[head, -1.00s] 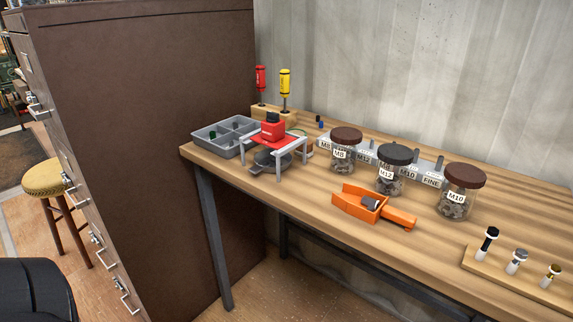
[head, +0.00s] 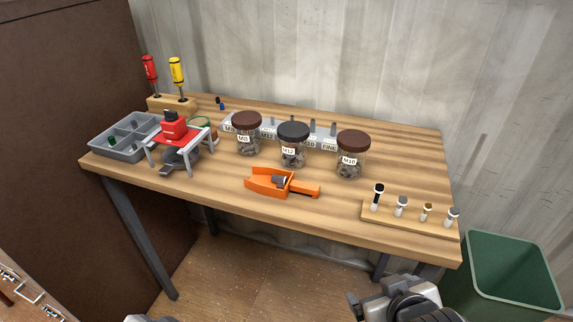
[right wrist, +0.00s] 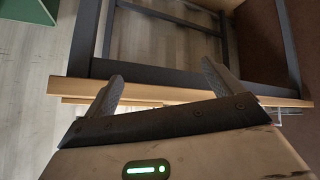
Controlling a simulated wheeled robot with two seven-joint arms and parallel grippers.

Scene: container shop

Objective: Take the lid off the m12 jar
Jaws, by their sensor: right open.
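The M12 jar (head: 292,155) stands upright on the workbench in the head view, between two similar jars. It is clear with grey metal pieces inside and a white M12 label. Its black lid (head: 293,131) sits on top. My right gripper's arm is low in the head view, in front of the bench and well short of the jar. In the right wrist view my right gripper (right wrist: 162,76) has its fingers spread, with nothing between them. The jar does not show in that view. A sliver at the bottom edge of the head view may be my left arm.
The M8 jar (head: 247,140) and M10 jar (head: 350,162) have brown lids. An orange tool (head: 270,187) lies in front of the jars. A bolt rack (head: 412,216) is at right, a red-topped stand (head: 175,130) at left. A green bin (head: 510,275) stands beyond the bench's right end.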

